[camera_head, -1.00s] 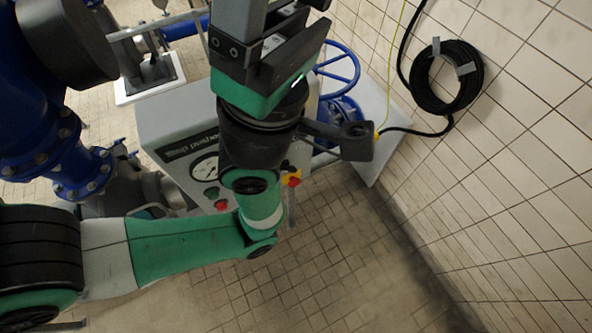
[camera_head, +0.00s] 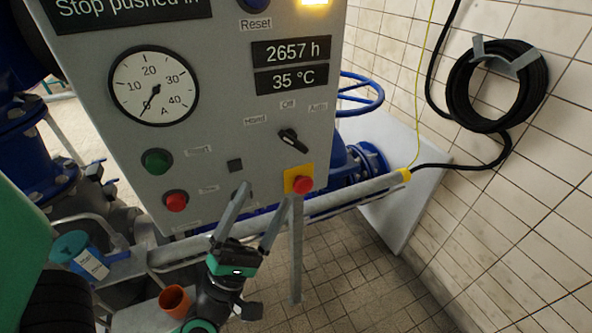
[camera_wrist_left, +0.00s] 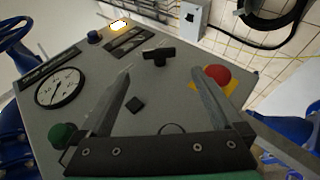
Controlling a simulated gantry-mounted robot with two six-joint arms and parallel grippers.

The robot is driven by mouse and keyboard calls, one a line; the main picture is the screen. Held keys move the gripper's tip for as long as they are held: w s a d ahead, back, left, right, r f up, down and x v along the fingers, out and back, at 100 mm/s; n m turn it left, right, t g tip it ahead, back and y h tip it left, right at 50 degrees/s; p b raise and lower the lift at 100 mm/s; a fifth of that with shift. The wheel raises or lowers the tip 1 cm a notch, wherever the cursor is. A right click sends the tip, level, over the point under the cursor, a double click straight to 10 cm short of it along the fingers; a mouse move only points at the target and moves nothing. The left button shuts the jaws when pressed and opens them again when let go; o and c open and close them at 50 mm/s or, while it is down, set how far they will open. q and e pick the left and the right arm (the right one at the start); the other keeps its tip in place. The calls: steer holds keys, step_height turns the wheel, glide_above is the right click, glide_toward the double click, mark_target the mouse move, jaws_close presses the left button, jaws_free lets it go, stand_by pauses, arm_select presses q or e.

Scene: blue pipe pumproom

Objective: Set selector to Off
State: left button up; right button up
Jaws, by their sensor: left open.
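The selector (camera_head: 292,140) is a black rotary knob on the grey panel, with Hand, Off and Auto labels around it. Its grip slants from upper left to lower right; I cannot tell for sure which label it points to. It also shows in the left wrist view (camera_wrist_left: 158,57), beyond the fingertips. My left gripper (camera_head: 264,193) is open and empty, its fingers pointing up toward the panel, below the selector. In the wrist view the two fingers (camera_wrist_left: 162,70) are spread wide, with the selector between their tips in the picture. My right gripper is out of view.
The red stop button on yellow (camera_head: 301,184) sits just below the selector, close to the right finger in the picture. A green button (camera_head: 157,161), a red button (camera_head: 175,201) and a gauge (camera_head: 154,88) are to the left. A pipe rail (camera_head: 340,195) runs below the panel.

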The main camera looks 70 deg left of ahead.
mark_target(295, 139)
arm_select(q)
steer(key=p+x, duration=0.6)
steer(key=x, duration=0.5)
steer(key=shift+d+r, duration=0.1)
steer(key=shift+r, duration=0.2)
steer(key=shift+w+r, duration=0.1)
steer(key=shift+w, duration=0.2)
